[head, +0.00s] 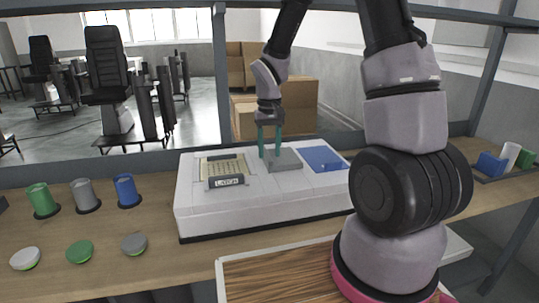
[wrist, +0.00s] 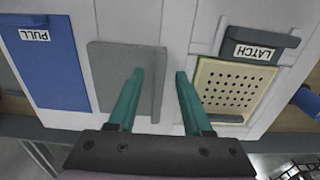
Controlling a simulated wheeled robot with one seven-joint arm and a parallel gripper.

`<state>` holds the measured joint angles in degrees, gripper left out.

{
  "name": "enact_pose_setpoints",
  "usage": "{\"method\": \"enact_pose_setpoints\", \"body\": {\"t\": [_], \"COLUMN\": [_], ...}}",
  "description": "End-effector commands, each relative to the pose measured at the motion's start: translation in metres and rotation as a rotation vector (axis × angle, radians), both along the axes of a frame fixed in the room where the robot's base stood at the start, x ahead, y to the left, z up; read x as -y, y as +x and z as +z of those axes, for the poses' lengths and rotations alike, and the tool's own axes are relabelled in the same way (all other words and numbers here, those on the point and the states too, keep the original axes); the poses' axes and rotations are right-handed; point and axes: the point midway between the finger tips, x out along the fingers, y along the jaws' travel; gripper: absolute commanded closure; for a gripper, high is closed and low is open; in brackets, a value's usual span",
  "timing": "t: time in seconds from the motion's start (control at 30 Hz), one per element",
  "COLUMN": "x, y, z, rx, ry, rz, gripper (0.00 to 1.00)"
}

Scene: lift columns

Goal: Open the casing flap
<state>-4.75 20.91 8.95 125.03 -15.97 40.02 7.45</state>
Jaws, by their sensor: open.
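The white casing (head: 215,205) stands on the bench and carries three panels on top. A grey panel (head: 288,160) with a raised edge sits in the middle; it also shows in the wrist view (wrist: 112,70). A beige perforated panel (head: 222,167) has a dark piece labelled LATCH. A blue panel (head: 325,158) has a tab labelled PULL (wrist: 33,34). Which panel is the casing flap, I cannot tell for certain. My gripper (head: 270,155), with green fingers pointing down, is open over the grey panel. In the wrist view its fingertips (wrist: 159,73) lie either side of the raised grey edge; contact is unclear.
Green (head: 41,199), grey (head: 84,194) and blue (head: 126,190) cups stand at the left, with several round discs in front. Blue, white and green pieces (head: 505,160) sit in a tray at the right. A frame post (head: 219,80) rises behind the casing.

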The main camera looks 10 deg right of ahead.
Motion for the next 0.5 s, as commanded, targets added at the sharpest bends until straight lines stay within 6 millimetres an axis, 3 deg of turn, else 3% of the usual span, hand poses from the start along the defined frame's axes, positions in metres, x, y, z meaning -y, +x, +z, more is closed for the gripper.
{"method": "enact_pose_setpoints", "body": {"t": [0.2,0.47,0.5], "x": [0.000,0.000,0.000], "y": [0.000,0.000,0.000], "z": [-0.018,-0.020,-0.020], "rx": [0.000,0.001,0.001], "ry": [0.000,0.000,0.000], "rz": [0.000,-0.001,-0.001], "gripper": [0.50,0.50,0.54]}}
